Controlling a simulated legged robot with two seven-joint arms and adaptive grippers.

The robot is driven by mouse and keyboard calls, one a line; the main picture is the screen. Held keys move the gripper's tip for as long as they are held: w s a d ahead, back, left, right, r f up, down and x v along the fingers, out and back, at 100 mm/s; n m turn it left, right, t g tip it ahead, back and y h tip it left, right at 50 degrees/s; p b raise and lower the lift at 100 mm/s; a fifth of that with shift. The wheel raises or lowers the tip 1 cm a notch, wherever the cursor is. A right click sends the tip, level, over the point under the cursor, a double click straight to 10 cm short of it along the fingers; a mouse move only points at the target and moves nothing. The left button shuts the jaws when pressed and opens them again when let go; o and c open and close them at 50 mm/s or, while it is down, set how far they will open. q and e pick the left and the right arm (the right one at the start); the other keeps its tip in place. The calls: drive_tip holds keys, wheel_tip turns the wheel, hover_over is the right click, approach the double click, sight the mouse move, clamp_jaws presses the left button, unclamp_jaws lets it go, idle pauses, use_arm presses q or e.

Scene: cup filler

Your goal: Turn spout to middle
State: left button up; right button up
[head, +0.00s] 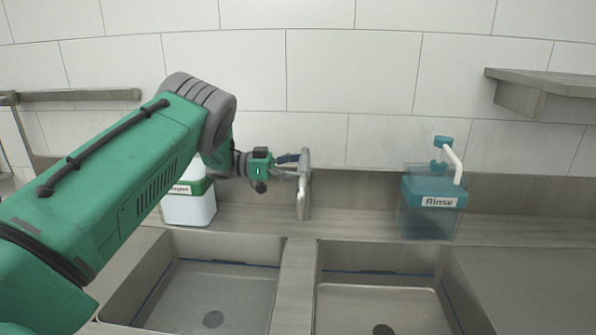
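The grey metal faucet with its spout (303,185) stands at the back of the sink, in line with the divider between the two basins. From here it looks nearly upright and edge-on. My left gripper (293,167) is just left of the faucet's upper part, with its fingers pointing right at it. The fingers look spread apart, with their tips at or very near the metal. I cannot tell whether they touch it. My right gripper is out of view.
The left basin (165,268) and right basin (453,300) lie in front of the faucet. A white and green dispenser (189,208) stands partly behind my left arm. A teal "Rinse" dispenser (430,215) stands right of the faucet. A shelf (545,85) juts out at upper right.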

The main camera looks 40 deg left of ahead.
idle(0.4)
use_arm(q)
drive_tip(key=o, duration=1.3)
drive_tip(key=shift+f, duration=0.1)
drive_tip(key=shift+o, duration=0.2)
drive_tip(key=shift+w, duration=0.2)
drive_tip(key=v, duration=1.2)
drive_tip(key=shift+w+a+f, duration=0.15)
drive_tip(key=shift+a+f, duration=0.05)
drive_tip(key=shift+a, duration=0.05)
drive_tip(key=shift+d, duration=0.1)
drive_tip(key=shift+f, duration=0.1)
